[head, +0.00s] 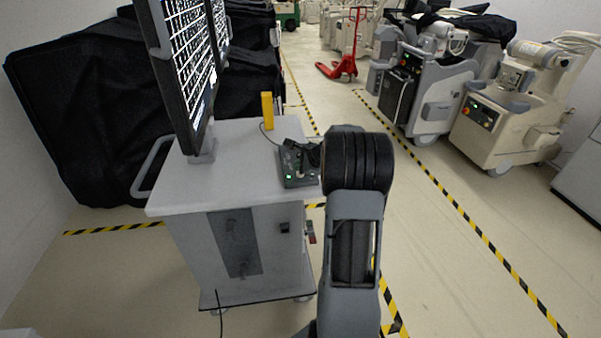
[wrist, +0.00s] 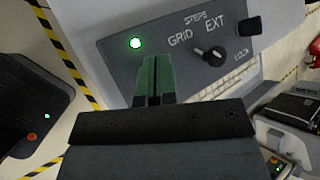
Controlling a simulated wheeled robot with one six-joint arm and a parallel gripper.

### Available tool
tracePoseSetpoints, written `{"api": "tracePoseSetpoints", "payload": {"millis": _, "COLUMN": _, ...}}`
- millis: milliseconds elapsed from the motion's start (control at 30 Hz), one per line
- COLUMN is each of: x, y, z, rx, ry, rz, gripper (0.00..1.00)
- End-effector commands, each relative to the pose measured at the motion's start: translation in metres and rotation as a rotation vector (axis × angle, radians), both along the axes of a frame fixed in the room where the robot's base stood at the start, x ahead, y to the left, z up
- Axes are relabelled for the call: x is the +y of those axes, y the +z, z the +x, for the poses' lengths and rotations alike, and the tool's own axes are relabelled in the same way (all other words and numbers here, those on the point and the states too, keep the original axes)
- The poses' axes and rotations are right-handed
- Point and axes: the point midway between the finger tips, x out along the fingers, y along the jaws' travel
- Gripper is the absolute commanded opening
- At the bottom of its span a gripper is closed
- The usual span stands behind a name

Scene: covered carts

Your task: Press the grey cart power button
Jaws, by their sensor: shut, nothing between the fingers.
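The grey cart (head: 230,155) stands left of centre in the head view. On its top right corner sits a dark control box (head: 297,165) with a small green light. In the wrist view a grey panel (wrist: 185,60) carries a lit green round button (wrist: 136,42), the words STEPS, GRID, EXT and LOCK, and a black knob (wrist: 208,53). My gripper (wrist: 153,60) is shut and empty, its green fingertips appearing just below and right of the lit button. I cannot tell whether they touch the panel. In the head view my arm partly hides the gripper.
A monitor (head: 185,60) and a yellow block (head: 267,110) stand on the cart. A black-covered object (head: 85,110) is behind left. A red pallet jack (head: 342,62) and beige carts (head: 510,110) stand behind right. Floor is free to the right, with striped tape (head: 460,210).

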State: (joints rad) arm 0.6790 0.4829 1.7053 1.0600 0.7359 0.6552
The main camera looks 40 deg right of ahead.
Motion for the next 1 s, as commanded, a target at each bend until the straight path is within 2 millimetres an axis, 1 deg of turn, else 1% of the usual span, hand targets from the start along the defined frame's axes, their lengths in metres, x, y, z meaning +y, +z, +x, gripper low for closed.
{"api": "tracePoseSetpoints", "payload": {"millis": 467, "x": 0.0000, "y": -0.0003, "z": -0.0001, "rx": 0.000, "ry": 0.000, "rz": 0.000, "gripper": 0.00}}
{"api": "tracePoseSetpoints", "payload": {"millis": 800, "x": 0.0000, "y": -0.0099, "z": 0.0000, "rx": 0.000, "ry": 0.000, "rz": 0.000, "gripper": 0.00}}
{"api": "tracePoseSetpoints", "payload": {"millis": 1000, "x": 0.0000, "y": -0.0094, "z": -0.0001, "rx": 0.001, "ry": 0.001, "rz": 0.000, "gripper": 0.00}}
